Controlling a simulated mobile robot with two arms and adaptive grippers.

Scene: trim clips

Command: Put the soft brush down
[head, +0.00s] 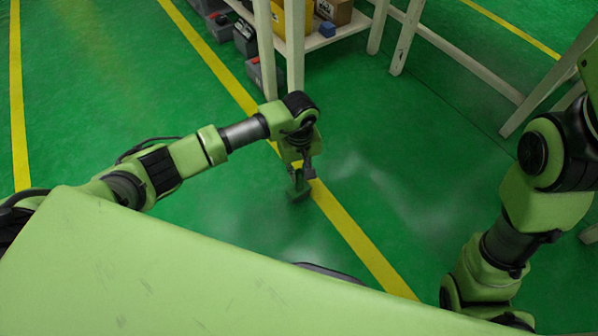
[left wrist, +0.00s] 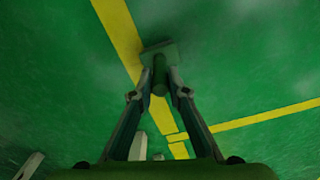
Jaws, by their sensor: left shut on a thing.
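The soft brush (head: 298,187) is dark green, with a wide block-like head below a short handle. My left gripper (head: 303,167) points down and is shut on it, over the green floor beside a yellow line. In the left wrist view, the two fingertips (left wrist: 160,84) pinch the brush handle, and the flat brush head (left wrist: 160,52) shows beyond them. I cannot tell how far the brush is above the floor. My right arm shows at the right edge of the head view, but its gripper is out of the picture.
A pale shelf rack (head: 318,40) stands at the back with boxes on it. Dark grey bins (head: 246,38) sit beside its legs. Pale frame legs (head: 560,75) stand at the upper right. The green floor (head: 400,170) around the brush is clear, crossed by yellow lines (head: 365,245).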

